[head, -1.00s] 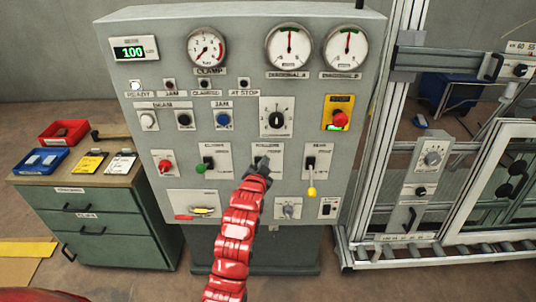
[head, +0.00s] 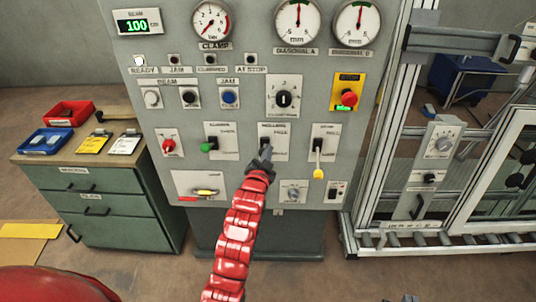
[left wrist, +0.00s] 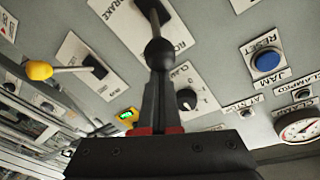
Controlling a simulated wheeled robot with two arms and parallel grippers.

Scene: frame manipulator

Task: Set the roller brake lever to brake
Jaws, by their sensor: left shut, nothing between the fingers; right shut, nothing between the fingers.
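The rollers lever has a dark shaft and a round black knob (left wrist: 160,53). It stands out from a white plate (head: 277,128), whose upper part reads ROLLERS and FREE. In the left wrist view the plate also shows BRAKE, and the knob leans towards the RO lettering. My left gripper (head: 264,165) is shut and empty, in front of this plate. In the left wrist view its closed fingertips (left wrist: 158,78) line up with the knob; I cannot tell whether they touch. In the head view my gripper hides the lower plate. My right gripper is not in view.
A green-knobbed lever (head: 208,146) is to the left, and a yellow-knobbed lever (head: 318,173) hangs down to the right. A red emergency button (head: 348,98) is above right. A green drawer cabinet (head: 95,205) and an aluminium frame (head: 390,130) flank the panel.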

